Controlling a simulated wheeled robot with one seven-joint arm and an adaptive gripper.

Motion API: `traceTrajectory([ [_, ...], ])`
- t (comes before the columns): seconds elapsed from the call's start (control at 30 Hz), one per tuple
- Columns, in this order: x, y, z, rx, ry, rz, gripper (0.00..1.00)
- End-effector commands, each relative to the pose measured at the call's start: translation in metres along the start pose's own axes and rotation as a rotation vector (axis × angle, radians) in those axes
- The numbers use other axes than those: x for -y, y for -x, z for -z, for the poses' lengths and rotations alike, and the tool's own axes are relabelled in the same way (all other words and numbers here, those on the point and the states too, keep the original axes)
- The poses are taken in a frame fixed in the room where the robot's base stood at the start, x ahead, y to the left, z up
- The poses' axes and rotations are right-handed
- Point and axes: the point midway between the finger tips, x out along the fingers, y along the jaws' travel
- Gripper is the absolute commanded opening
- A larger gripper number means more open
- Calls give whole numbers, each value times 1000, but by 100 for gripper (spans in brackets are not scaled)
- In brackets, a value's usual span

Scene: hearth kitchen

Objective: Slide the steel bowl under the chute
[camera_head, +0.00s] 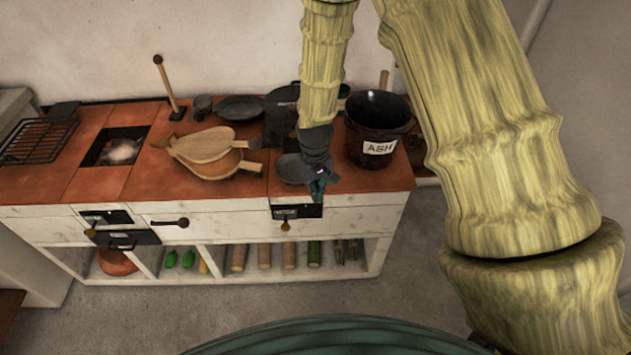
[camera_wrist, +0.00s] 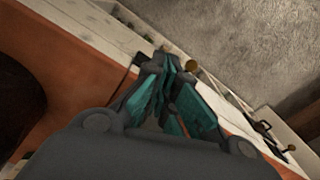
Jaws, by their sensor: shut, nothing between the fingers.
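My gripper (camera_head: 318,188) is shut and empty over the front right of the counter, near its front edge. In the wrist view its teal-padded fingers (camera_wrist: 168,95) hold nothing. A grey, round, shallow vessel (camera_head: 291,169), which may be the steel bowl, sits on the counter just left of my gripper and is partly hidden by it. I cannot tell if they touch. A black metal fitting (camera_head: 297,211) with a brass knob is set in the counter front below my gripper. I cannot tell whether it is the chute.
A black bucket marked ASH (camera_head: 378,125) stands to the right of my gripper. A dark pot (camera_head: 281,110) is behind it. Wooden bellows (camera_head: 208,150) lie to the left, and a dark plate (camera_head: 240,107) lies behind them. A square opening (camera_head: 115,147) and grill rack (camera_head: 38,139) are further left.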

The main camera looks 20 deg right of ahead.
Motion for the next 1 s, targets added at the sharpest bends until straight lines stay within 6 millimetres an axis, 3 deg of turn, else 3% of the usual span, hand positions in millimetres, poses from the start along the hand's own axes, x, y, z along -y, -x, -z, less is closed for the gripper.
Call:
traceTrajectory([
  [0.23,0,-29,0,1,-1,0,0],
  [0.4,0,-27,23,-2,-1,0,0],
  [0.6,0,-29,37,-1,-1,0,0],
  [1.0,0,-29,40,0,-1,0,0],
])
